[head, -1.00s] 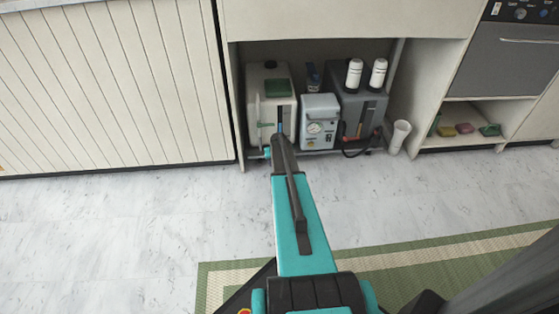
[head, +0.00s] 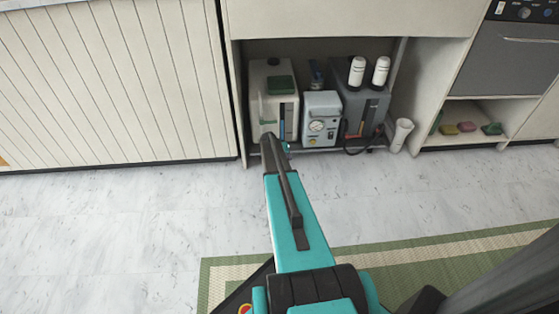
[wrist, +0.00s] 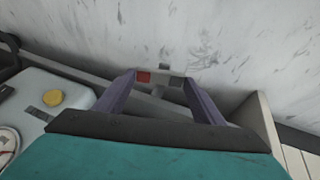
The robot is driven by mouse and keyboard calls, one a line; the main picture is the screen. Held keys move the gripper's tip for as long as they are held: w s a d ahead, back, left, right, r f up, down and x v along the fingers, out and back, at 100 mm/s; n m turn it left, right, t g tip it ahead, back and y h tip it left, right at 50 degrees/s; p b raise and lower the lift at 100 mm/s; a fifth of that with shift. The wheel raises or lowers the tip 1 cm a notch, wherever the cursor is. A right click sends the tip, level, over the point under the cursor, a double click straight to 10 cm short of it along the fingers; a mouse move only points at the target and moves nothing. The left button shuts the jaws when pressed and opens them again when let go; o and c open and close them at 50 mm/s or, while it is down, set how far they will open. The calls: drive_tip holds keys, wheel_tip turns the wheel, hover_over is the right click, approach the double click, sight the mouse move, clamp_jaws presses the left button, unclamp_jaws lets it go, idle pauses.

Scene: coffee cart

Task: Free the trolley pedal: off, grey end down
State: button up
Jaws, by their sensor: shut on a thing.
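The trolley pedal (wrist: 160,76) is a short bar across the tips of my gripper (wrist: 158,78) in the wrist view. Its red end (wrist: 144,77) is at the left finger, its grey end (wrist: 177,82) at the right finger, with a pale middle. The fingers are shut on the pedal. I cannot tell which end is lower. In the head view my gripper (head: 268,141) is at the low front left of the trolley, and my arm hides the pedal. The trolley's low grey frame (head: 345,150) shows to the right.
The trolley carries a white canister (head: 268,85), a pale gauge box (head: 321,120) and a dark grey unit (head: 362,105), inside a cabinet bay. The bay's left wall (wrist: 258,118) is close to my gripper. Clear floor (head: 120,220) lies in front, with a green mat (head: 440,262).

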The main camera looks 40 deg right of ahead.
drive_tip(key=o, duration=1.1)
drive_tip(key=shift+w, duration=0.2)
drive_tip(key=shift+c, duration=0.2)
drive_tip(key=shift+s, duration=0.1)
drive_tip(key=p+v, duration=0.4)
drive_tip(key=v, duration=1)
